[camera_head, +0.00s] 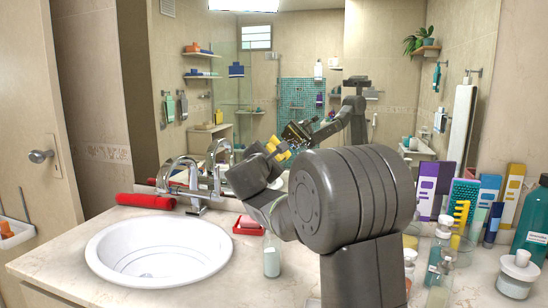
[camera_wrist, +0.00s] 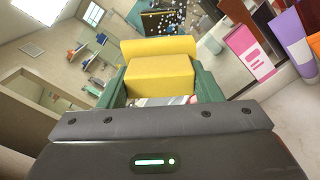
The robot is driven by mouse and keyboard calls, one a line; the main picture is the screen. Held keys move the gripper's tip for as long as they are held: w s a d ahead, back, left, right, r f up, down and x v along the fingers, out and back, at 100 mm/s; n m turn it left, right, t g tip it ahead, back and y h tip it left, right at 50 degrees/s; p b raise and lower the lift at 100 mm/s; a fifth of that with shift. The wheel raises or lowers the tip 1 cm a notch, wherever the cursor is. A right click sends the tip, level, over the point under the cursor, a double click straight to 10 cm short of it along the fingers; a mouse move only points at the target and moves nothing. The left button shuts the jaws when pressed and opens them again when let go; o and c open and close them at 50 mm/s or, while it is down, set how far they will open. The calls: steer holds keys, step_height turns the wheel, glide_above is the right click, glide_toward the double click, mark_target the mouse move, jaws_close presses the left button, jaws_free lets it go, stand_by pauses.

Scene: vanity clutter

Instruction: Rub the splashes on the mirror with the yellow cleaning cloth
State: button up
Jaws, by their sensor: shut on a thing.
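The yellow cleaning cloth (camera_wrist: 158,76) is a folded, block-like pad between the green fingers of my gripper (camera_wrist: 162,88), which is shut on it. In the head view the cloth (camera_head: 271,147) shows as small yellow patches beyond my wrist, close to its reflection. The mirror (camera_head: 200,25) covers the wall behind the counter and reflects the room and my arm. In the wrist view, white splashes (camera_wrist: 172,24) dot the mirror just beyond the top edge of the cloth. I cannot tell whether the cloth touches the glass. My arm hides part of the mirror in the head view.
A white sink (camera_head: 158,250) with a chrome faucet (camera_head: 199,175) is at left, with a red roll (camera_head: 146,201) behind it. A red soap dish (camera_head: 247,226) and a bottle (camera_head: 271,257) stand near my arm. Boxes (camera_head: 427,187), tubes and bottles crowd the right.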

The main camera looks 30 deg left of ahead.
steer(key=shift+s+d, duration=0.1)
steer(key=shift+s, duration=0.1)
steer(key=shift+w, duration=0.1)
steer(key=w, duration=0.2)
steer(key=w+a+f, duration=0.1)
steer(key=w, duration=0.1)
steer(key=w+a+f+b, duration=0.1)
steer(key=w, duration=0.1)
steer(key=shift+w+a, duration=0.1)
steer(key=shift+w, duration=0.2)
stand_by(0.4)
steer(key=shift+x, duration=1)
stand_by(0.5)
